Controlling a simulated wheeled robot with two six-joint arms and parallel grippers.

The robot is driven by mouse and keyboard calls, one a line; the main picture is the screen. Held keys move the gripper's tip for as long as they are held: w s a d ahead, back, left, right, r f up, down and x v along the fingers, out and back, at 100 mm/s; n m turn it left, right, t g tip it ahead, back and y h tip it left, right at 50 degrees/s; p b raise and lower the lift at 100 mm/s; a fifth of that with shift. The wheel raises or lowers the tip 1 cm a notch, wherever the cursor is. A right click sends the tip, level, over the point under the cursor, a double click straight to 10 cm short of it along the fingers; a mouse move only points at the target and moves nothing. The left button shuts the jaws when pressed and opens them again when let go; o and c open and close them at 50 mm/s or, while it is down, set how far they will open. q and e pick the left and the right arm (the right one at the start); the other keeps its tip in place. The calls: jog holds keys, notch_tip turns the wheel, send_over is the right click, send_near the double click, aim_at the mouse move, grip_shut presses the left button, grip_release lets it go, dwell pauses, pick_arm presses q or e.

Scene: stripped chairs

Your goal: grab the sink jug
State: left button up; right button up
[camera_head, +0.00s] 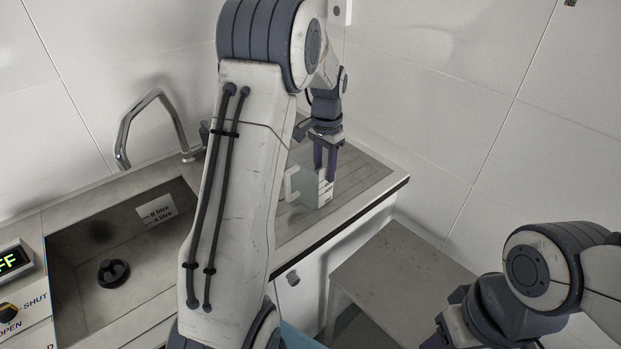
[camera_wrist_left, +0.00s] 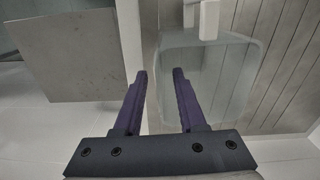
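The sink jug (camera_head: 308,187) stands on the ribbed drainer right of the sink, a clear, pale container with a white handle on its left and a label on its right. My left gripper (camera_head: 326,168) points down at the jug, its purple fingers overlapping the jug's upper right part. In the left wrist view the fingers (camera_wrist_left: 163,75) are apart, with a gap between them. The jug (camera_wrist_left: 225,80) lies behind and right of the right finger there, its white handle at the top. I cannot tell whether a finger touches it. My right wrist shows at bottom right, its fingers out of frame.
The sink basin (camera_head: 150,228) with a dark plug (camera_head: 113,273) and a bent tap (camera_head: 150,100) is at left. The drainer's front edge (camera_head: 335,235) is close to the jug. A grey stool (camera_head: 400,275) stands below it on the right. White tiled walls close the corner.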

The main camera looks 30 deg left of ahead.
pick_arm(q)
jog(key=f, duration=0.1)
jog(key=f+p, duration=0.1)
jog(key=f, duration=0.2)
jog(key=shift+s+f, duration=0.15)
jog(key=shift+s, duration=0.1)
jog(key=shift+f+p, duration=0.3)
jog(key=shift+f, duration=0.3)
grip_shut()
jog(key=shift+w, duration=0.1)
dwell(0.6)
